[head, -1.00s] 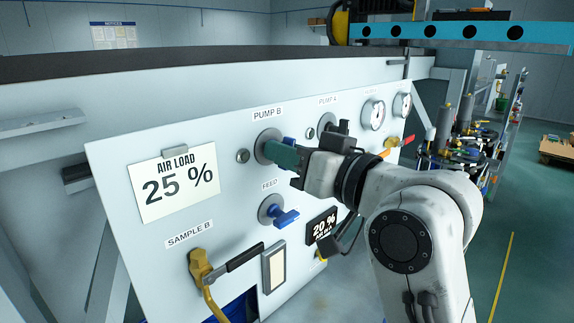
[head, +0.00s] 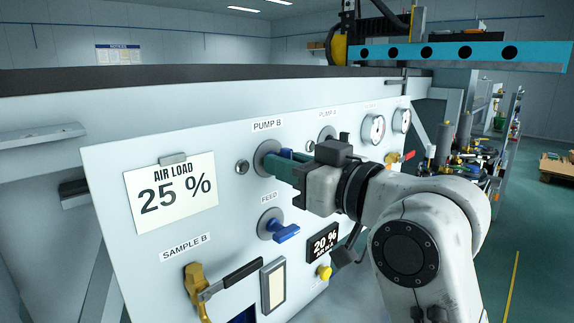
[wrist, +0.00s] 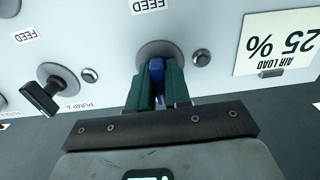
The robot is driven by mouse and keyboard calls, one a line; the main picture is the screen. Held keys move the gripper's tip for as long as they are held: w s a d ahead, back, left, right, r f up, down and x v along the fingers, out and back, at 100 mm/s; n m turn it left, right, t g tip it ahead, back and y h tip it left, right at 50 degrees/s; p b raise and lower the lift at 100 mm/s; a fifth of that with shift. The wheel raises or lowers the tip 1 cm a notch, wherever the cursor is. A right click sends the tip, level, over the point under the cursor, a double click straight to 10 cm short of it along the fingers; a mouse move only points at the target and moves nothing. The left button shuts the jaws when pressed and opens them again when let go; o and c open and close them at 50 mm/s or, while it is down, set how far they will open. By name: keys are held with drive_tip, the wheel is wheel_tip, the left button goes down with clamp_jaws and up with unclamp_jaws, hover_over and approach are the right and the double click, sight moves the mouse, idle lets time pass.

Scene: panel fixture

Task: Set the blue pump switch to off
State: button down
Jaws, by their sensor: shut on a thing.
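The blue pump switch (head: 286,153) is a blue handle on a round grey plate under the PUMP B label (head: 267,124). In the wrist view the blue handle (wrist: 156,70) stands between the two green fingers, in front of its grey plate. My gripper (head: 272,165) is at this switch, its fingers closed on the handle from both sides. In the wrist view my gripper (wrist: 156,82) hides the handle's lower part. The head view shows only a small piece of blue above the fingers, so the handle's exact angle is hard to tell there.
Below is another blue handle (head: 284,233) at FEED. A yellow SAMPLE B valve (head: 195,284) sits lower left. A black handle (wrist: 39,97) at PUMP A is close beside my gripper. Gauges (head: 374,129) and an AIR LOAD card (head: 171,193) are on the panel.

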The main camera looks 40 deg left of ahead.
drive_tip(key=shift+f, duration=0.15)
drive_tip(key=c, duration=1.2)
unclamp_jaws()
drive_tip(key=shift+o, duration=0.2)
drive_tip(key=shift+d, duration=0.15)
drive_tip(key=d, duration=1)
drive_tip(key=shift+s+d+b, duration=0.25)
drive_tip(key=shift+s+b, duration=0.05)
drive_tip(key=shift+s, duration=0.1)
